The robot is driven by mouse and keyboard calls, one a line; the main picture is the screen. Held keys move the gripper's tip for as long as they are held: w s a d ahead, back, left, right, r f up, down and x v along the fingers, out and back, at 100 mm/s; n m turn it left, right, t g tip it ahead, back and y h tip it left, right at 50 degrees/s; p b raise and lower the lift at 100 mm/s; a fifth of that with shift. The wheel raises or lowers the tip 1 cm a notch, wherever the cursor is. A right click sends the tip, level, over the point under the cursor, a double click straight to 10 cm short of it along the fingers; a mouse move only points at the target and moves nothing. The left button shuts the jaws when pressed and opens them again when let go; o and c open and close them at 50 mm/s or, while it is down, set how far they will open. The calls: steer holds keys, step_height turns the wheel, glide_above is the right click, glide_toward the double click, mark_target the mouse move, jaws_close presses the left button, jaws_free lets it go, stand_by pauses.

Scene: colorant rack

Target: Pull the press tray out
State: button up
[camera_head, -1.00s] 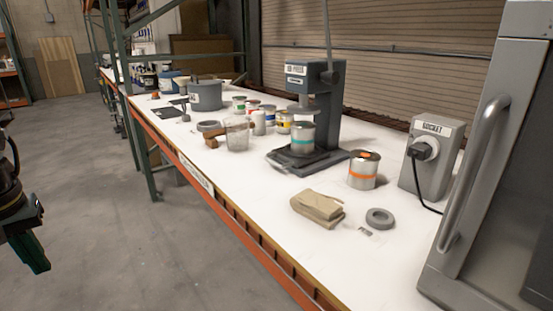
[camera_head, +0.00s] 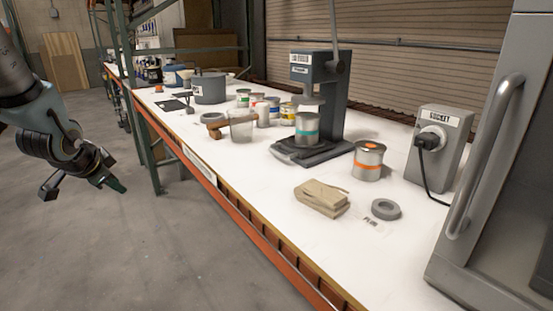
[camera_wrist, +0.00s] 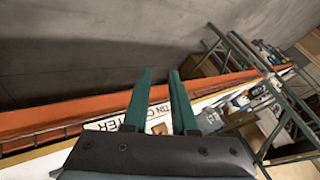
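The press (camera_head: 328,100) is a dark grey upright machine with a label on its head, on the white bench. Its dark tray (camera_head: 312,152) sits at the base, and a can with a teal band (camera_head: 307,130) stands on it under the press head. My gripper (camera_head: 85,188) is at the left of the head view, off the bench over the floor, well away from the press. In the wrist view its two green fingers (camera_wrist: 160,100) are apart with nothing between them. The press is not visible in the wrist view.
An orange-banded can (camera_head: 368,161), a folded tan cloth (camera_head: 322,198) and a grey tape ring (camera_head: 385,209) lie right of and before the press. A clear beaker (camera_head: 242,128) stands left. A green rack post (camera_head: 143,110) rises between my arm and the bench.

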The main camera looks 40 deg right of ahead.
steer(key=s+d+m+g+h, duration=0.1)
steer(key=d+m+h, duration=0.65)
steer(key=d, duration=0.75)
steer(key=m+g+h+b, duration=0.2)
steer(key=m+g+h, duration=0.35)
steer(key=m, duration=0.85)
glide_toward(275, 165)
steer(key=shift+n+g+y, duration=0.25)
steer(key=shift+g+y, duration=0.45)
steer(key=shift+g, duration=0.05)
steer(key=r, duration=0.2)
steer(key=w+r, duration=0.1)
steer(key=r, duration=0.1)
steer(key=shift+w+r, duration=0.1)
steer(key=shift+r, duration=0.05)
steer(key=shift+d, duration=0.3)
steer(key=p+x, duration=0.3)
steer(key=x, duration=0.7)
jaws_close()
steer(key=shift+a, duration=0.1)
